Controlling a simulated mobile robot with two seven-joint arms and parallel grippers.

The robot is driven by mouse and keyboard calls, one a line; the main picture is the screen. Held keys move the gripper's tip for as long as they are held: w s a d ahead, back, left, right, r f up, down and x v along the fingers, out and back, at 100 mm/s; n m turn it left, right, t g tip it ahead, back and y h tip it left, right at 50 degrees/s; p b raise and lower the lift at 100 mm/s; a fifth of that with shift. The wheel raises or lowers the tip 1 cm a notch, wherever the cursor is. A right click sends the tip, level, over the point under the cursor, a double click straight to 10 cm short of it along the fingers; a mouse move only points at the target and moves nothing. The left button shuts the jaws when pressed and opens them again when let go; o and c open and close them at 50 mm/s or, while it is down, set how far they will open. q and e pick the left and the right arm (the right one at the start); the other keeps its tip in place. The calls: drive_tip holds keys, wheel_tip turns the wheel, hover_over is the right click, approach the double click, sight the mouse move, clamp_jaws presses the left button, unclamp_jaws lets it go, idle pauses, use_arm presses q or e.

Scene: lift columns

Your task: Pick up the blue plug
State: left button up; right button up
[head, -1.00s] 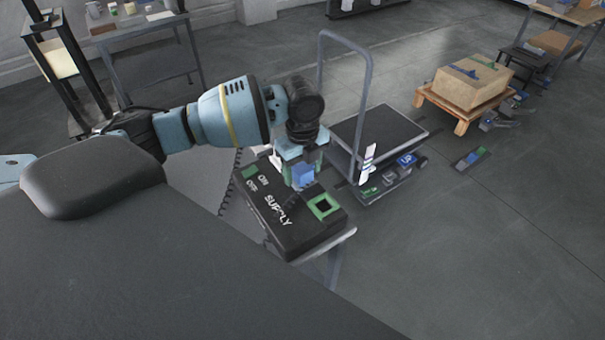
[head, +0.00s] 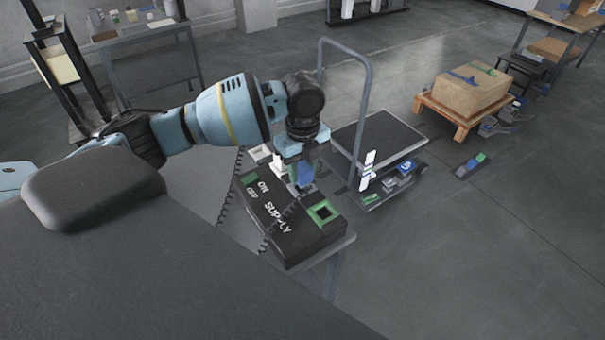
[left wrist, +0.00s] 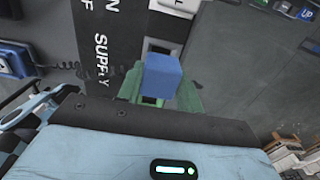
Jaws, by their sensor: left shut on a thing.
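The blue plug (left wrist: 161,76) is a small block held between the green fingertips of my left gripper (left wrist: 160,88) in the left wrist view. In the head view the left gripper (head: 300,170) points down over the far side of the black SUPPLY box (head: 285,245), and the plug (head: 304,174) shows only partly between its fingers. The right gripper is in neither view.
The box stands on a small stand (head: 338,248). Behind it is a cart (head: 372,135) with an upright grey handle and small parts on its lower level. A cardboard box (head: 468,92) sits on a wooden pallet at the right. The floor at the lower right is clear.

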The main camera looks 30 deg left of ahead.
use_arm(q)
drive_tip(key=s+a+r, duration=0.2)
drive_tip(key=s+a, duration=0.6)
drive_tip(key=s, duration=0.5)
drive_tip(key=shift+s+a+r, duration=0.2)
drive_tip(key=shift+a, duration=0.2)
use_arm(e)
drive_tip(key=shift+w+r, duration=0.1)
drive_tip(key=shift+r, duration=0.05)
use_arm(q)
drive_tip(key=shift+r, duration=0.15)
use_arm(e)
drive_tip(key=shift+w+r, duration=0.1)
use_arm(q)
drive_tip(key=shift+r+p, duration=0.5)
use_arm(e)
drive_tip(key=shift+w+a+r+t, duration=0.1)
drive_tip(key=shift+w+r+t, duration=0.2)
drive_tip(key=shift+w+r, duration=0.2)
use_arm(q)
drive_tip(key=shift+r+p, duration=0.35)
drive_tip(key=shift+r, duration=0.3)
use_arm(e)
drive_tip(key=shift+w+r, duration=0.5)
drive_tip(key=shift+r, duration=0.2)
use_arm(q)
drive_tip(key=shift+r, duration=0.5)
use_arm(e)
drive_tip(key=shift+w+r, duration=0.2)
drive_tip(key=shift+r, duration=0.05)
